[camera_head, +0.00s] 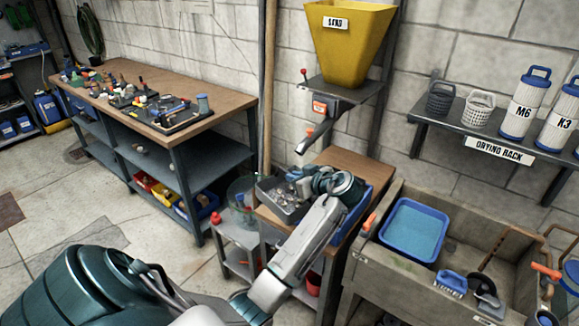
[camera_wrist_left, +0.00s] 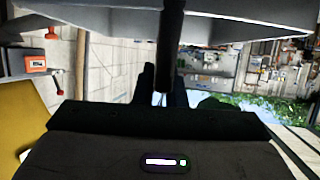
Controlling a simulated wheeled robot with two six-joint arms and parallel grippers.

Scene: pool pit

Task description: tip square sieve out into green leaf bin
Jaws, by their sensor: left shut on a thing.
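The square sieve (camera_head: 268,198) is a grey, shallow, square pan over the left end of a small wooden-topped bench, with pale, shiny bits in it. My left gripper (camera_head: 308,182) is at its right side. In the left wrist view, the left gripper (camera_wrist_left: 160,98) is shut on the sieve's dark handle (camera_wrist_left: 170,45); the pan's pale underside or rim (camera_wrist_left: 110,18) spans the top. Whether the pan touches the bench is unclear. A see-through, faintly green container (camera_head: 238,188) stands just left of the sieve; I cannot tell whether it is the green leaf bin. My right gripper is out of view.
A yellow hopper (camera_head: 348,45) with a spout is above the small bench (camera_head: 345,163). A stone sink (camera_head: 400,270) with a blue tray (camera_head: 444,222) is at right. A grey cart (camera_head: 235,238) is below left of the sieve. A long workbench (camera_head: 215,98) holds tools.

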